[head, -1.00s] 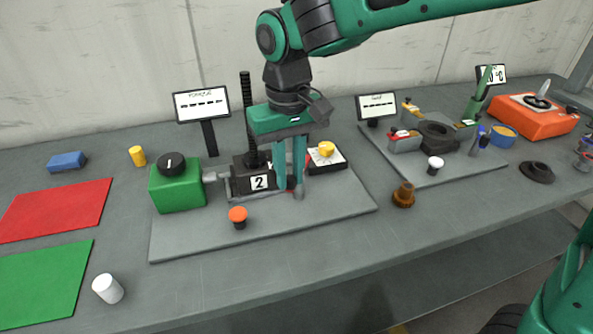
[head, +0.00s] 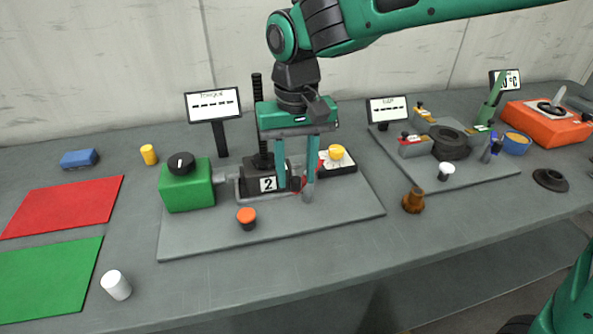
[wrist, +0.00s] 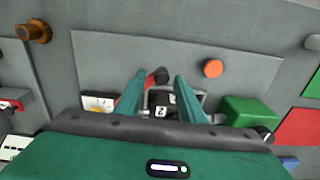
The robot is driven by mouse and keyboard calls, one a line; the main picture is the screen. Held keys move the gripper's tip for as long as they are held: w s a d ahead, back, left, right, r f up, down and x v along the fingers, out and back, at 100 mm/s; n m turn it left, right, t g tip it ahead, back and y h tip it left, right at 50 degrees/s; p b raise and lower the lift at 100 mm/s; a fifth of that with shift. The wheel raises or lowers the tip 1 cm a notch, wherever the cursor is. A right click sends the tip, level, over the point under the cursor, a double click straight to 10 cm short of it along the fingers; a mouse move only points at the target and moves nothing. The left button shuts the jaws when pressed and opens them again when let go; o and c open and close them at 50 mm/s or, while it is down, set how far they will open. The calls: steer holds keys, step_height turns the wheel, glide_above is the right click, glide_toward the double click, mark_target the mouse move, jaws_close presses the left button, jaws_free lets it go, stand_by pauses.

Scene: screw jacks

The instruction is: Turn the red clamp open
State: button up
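In the wrist view a red part (wrist: 119,101) shows left of the left finger. My gripper (head: 296,190) points down at the right end of the dark block marked 2 (head: 268,184). Its two teal fingers are apart. In the wrist view a dark rounded end (wrist: 162,75) lies between the fingertips (wrist: 159,79). I cannot tell whether either finger touches it.
A green box with a black dial (head: 187,190) stands left of the block. An orange button (head: 247,217) is in front of it, and a dial with a yellow knob (head: 337,154) is behind right. A black threaded post (head: 258,115) rises close to my gripper. The plate's front right is clear.

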steer(key=shift+s+a+r, duration=0.1)
steer(key=shift+s, duration=0.05)
step_height(320, 180, up, 10)
steer(key=shift+r, duration=0.25)
stand_by(0.4)
steer(key=d+f+m, duration=0.2)
steer(key=d+f, duration=0.1)
steer(key=d, duration=1)
steer(key=d+f+m, duration=0.2)
steer(key=d+m, duration=0.1)
steer(key=d, duration=1)
steer(key=s+d+f+m, duration=0.2)
steer(key=s+d+f, duration=0.3)
steer(key=s+d, duration=0.3)
steer(key=s+d+f+m, duration=0.2)
steer(key=s+d+f, duration=0.2)
steer(key=s+d, duration=0.4)
steer(key=shift+s+d+f, duration=0.2)
steer(key=shift+s+f, duration=0.15)
steer(key=shift+s, duration=0.55)
